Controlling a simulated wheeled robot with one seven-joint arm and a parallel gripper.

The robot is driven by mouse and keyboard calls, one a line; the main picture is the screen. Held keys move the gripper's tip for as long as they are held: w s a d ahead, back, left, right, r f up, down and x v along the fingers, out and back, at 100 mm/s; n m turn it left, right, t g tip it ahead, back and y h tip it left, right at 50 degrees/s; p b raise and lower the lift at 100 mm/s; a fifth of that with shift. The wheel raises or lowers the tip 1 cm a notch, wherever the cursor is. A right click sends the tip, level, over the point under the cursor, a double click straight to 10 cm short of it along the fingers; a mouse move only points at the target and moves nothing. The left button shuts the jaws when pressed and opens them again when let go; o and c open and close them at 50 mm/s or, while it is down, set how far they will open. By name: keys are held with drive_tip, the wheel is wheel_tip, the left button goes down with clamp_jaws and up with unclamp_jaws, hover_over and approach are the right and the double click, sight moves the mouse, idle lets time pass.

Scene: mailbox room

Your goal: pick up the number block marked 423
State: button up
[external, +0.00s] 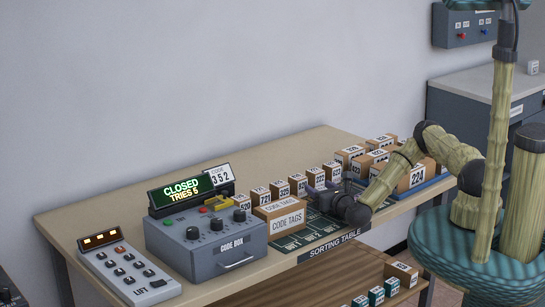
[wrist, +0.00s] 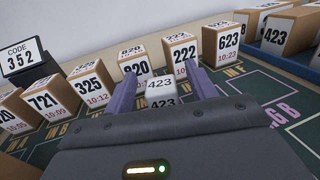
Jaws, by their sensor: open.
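A small white number block (wrist: 160,90) marked 423 shows in the wrist view, on its top and front faces. My gripper (wrist: 162,82) is open, with one purple finger on the left of the block and one on the right. I cannot tell whether either finger touches it. In the external view my gripper (external: 326,192) is low over the front part of the sorting table (external: 110,208). The block cannot be made out there.
Cardboard boxes marked 325 (wrist: 90,85), 222 (wrist: 182,48) and 623 (wrist: 222,48) stand in a row behind the block. A larger box marked 423 (wrist: 273,35) is at the right. The code box (external: 205,245) stands left of my gripper.

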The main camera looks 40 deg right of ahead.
sight(321, 188)
idle(0.4)
drive_tip(key=c, duration=1)
drive_tip(key=shift+c, duration=0.2)
wheel_tip(321, 188, up, 10)
drive_tip(key=shift+b, duration=0.6)
